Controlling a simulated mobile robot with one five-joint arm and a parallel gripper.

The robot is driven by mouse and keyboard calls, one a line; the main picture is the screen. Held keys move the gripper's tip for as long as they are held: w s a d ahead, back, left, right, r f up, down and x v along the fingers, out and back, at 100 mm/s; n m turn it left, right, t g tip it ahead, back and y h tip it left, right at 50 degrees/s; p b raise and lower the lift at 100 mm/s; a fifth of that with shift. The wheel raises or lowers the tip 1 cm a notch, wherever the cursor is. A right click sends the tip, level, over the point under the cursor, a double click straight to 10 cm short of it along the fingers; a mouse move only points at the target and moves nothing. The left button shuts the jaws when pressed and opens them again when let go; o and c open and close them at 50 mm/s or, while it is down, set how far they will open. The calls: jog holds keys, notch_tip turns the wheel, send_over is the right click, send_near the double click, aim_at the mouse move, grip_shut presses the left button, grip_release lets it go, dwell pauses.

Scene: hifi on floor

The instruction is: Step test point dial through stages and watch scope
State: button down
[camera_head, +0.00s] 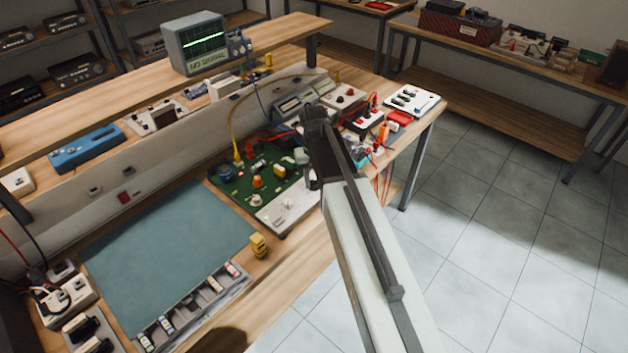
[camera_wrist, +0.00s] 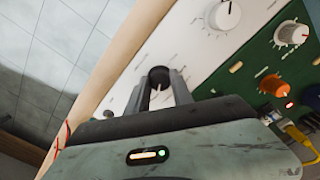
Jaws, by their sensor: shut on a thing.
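The scope (camera_head: 197,42) stands on the upper shelf, with a flat, slightly rippled green trace and the words "NO SIGNAL" below its screen. The green and white panel (camera_head: 285,205) lies on the bench and carries several knobs. My gripper (camera_wrist: 158,85) is shut on a dark round knob (camera_wrist: 158,73) at the white part's edge; the fingers hide most of it. In the head view my arm hides the grip.
A yellow cable (camera_wrist: 298,136) plugs into the panel. A blue-grey mat (camera_head: 165,250) covers the bench to the left, beside a small yellow block (camera_head: 259,245). Instruments and red leads crowd the bench beyond the panel. The tiled floor (camera_head: 490,230) at right is clear.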

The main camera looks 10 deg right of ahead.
aim_at(314, 183)
jog(key=c, duration=1.1)
grip_release()
notch_tip(314, 183, up, 8)
jog(key=p, duration=0.8)
jog(key=shift+f, duration=0.1)
